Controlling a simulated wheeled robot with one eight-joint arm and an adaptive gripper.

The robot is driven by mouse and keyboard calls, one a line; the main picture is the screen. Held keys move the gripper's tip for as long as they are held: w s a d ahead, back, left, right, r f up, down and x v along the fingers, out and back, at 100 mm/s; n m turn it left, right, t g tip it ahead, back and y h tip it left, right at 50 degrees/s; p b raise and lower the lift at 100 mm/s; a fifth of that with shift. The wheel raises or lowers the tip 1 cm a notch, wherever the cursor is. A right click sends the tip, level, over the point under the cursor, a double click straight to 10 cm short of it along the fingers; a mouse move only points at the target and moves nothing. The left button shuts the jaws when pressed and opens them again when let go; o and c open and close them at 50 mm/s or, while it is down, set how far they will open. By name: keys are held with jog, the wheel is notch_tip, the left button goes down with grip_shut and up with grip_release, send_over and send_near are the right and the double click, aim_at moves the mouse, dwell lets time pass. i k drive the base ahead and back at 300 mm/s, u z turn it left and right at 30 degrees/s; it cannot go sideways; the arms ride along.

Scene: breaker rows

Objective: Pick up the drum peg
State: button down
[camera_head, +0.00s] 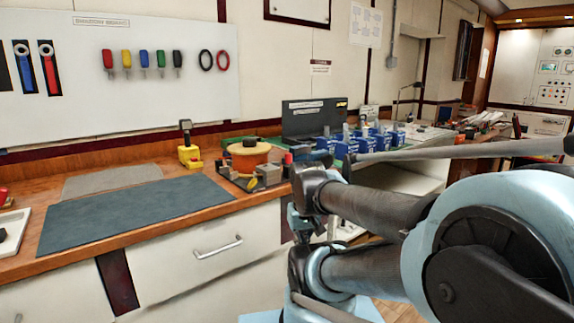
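I cannot tell for sure which item is the drum peg. A round orange-red drum (249,155) with a tan top and a dark knob stands on the wooden counter, in a dark holder with small yellow and red parts. Left of it is a yellow block (189,155) with an upright grey piece capped in black. My folded arm fills the right and lower middle, to the right of the drum and in front of the counter. Its far end is dark and small, so my gripper's fingers cannot be made out. No object is visibly held.
A dark mat (135,213) and a grey mat (112,180) lie on the counter (222,203). Blue breaker units (375,142) stand in a row behind my arm. A drawer handle (217,247) sticks out below.

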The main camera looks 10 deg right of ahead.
aim_at(288, 156)
jog(key=u, duration=0.05)
jog(key=k, duration=1.25)
jog(key=z, duration=0.8)
jog(key=i, duration=1)
